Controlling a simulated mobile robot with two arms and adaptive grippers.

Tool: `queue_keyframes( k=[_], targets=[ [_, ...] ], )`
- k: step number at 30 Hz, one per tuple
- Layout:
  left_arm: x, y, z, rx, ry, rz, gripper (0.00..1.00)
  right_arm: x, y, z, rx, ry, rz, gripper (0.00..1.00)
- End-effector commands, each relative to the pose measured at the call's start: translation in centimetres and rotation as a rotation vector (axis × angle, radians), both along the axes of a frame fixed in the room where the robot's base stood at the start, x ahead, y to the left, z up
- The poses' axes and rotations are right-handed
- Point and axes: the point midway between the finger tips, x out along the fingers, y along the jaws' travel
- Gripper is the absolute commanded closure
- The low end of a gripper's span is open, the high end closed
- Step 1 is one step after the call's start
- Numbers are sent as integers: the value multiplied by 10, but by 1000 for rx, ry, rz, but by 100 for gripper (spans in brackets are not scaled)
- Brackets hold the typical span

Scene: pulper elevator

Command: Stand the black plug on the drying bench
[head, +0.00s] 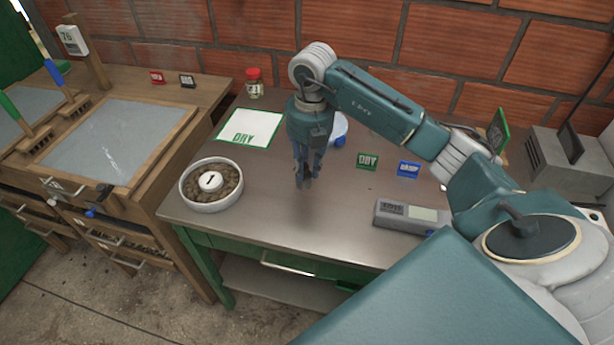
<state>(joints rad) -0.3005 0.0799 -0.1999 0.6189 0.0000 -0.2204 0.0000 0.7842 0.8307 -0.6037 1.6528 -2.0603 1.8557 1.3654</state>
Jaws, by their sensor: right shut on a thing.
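My right gripper (306,182) points down over the middle of the metal-topped table, its tips seemingly a little above the surface. It is shut on a small dark thing, mostly hidden between the fingers; I cannot tell whether it is the black plug. I see no black plug standing elsewhere. A white mat (248,129) with a green border and the word DRY lies on the table at the back left of the gripper. I cannot tell for certain which surface is the drying bench. My left gripper is not in view.
A round bowl (186,190) of brown beans with a white piece inside stands at the table's left edge. A red-lidded jar (254,83), a green DRY card (367,160), a blue card (408,169) and a grey meter (402,216) stand around. The front middle is clear.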

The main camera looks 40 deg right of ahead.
Motion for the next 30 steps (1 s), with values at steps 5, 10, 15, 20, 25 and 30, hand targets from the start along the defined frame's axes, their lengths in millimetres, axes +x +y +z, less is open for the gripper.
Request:
queue_keyframes(
  k=[5,10,15,20,25,30],
  targets=[
    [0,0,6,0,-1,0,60,-2,0,-22,1,6,-1,96],
    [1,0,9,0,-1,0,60,-1,0,-42,-1,2,0,96],
    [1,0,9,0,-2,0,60,0,0,-45,-1,-1,0,96],
    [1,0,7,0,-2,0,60,0,0,-47,-1,0,0,96],
    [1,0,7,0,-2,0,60,0,0,-48,-1,1,0,60],
    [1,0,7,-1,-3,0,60,0,0,-48,-1,1,0,59]
  ],
)
